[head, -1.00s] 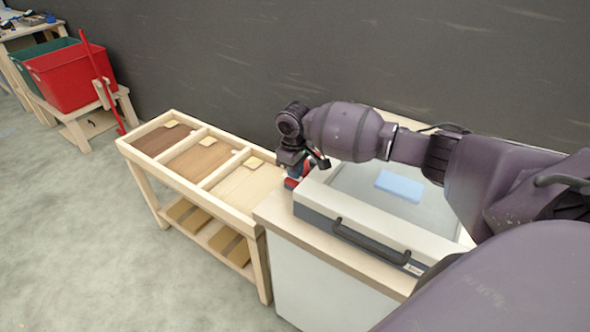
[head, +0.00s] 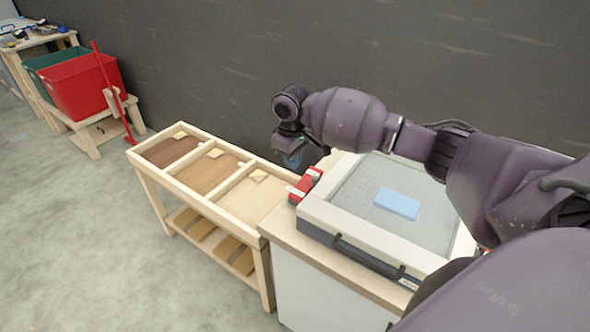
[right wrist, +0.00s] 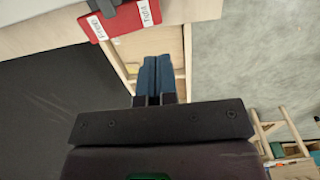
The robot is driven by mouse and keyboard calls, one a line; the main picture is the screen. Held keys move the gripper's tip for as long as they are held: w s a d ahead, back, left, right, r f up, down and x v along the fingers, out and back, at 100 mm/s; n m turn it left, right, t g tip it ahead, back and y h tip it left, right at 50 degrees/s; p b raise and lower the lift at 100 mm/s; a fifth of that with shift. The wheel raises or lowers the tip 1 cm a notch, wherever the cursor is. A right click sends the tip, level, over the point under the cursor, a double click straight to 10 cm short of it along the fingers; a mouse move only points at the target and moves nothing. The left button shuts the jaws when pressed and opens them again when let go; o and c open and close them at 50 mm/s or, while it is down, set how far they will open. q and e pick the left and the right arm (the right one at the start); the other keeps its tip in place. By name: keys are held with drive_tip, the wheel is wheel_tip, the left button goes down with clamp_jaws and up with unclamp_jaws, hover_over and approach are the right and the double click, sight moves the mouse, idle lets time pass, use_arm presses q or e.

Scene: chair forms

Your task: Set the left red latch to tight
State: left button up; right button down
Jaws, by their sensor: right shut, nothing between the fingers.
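The red latch (head: 305,186) sits at the left rear side of the pale-framed box with a grey top. In the right wrist view its red plate (right wrist: 125,22) carries the labels "Free" and "Tight". A dark grey lever part (right wrist: 103,6) shows nearer the "Free" label, cut off by the top edge, so its full setting is unclear. My right gripper (head: 292,160) is shut and empty, beyond and left of the latch, apart from it. Its blue fingers (right wrist: 153,76) show together in the right wrist view. My left gripper is out of view.
The box (head: 343,241) with a black handle holds a light blue block (head: 397,203) on its top. A wooden rack (head: 202,178) with several board samples stands left of it. Red (head: 85,88) and green bins are farther left. The dark wall is close behind.

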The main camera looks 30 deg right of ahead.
drive_tip(key=shift+s+a+r, duration=0.1)
drive_tip(key=shift+a+r, duration=0.1)
drive_tip(key=shift+r, duration=0.75)
drive_tip(key=shift+f, duration=0.1)
drive_tip(key=s+a+f+n+t+y, duration=0.1)
drive_tip(key=s+a+f, duration=0.5)
drive_tip(key=s, duration=0.3)
drive_tip(key=s+a+f+t+y, duration=0.1)
drive_tip(key=s+a+f, duration=0.4)
drive_tip(key=s+f, duration=0.25)
drive_tip(key=s+d+r+m+t+h, duration=0.1)
drive_tip(key=s+d+r+m, duration=0.15)
drive_tip(key=s, duration=0.65)
drive_tip(key=s+d+r+m+t+h, duration=0.1)
drive_tip(key=s+d+m+h, duration=0.15)
drive_tip(key=s, duration=0.75)
drive_tip(key=w+f+t+y, duration=0.1)
drive_tip(key=w+f+t, duration=0.6)
drive_tip(key=f, duration=0.3)
drive_tip(key=shift+w+a+f+n+t+y, duration=0.2)
drive_tip(key=shift+w+n+t+y, duration=0.15)
drive_tip(key=shift+w, duration=0.3)
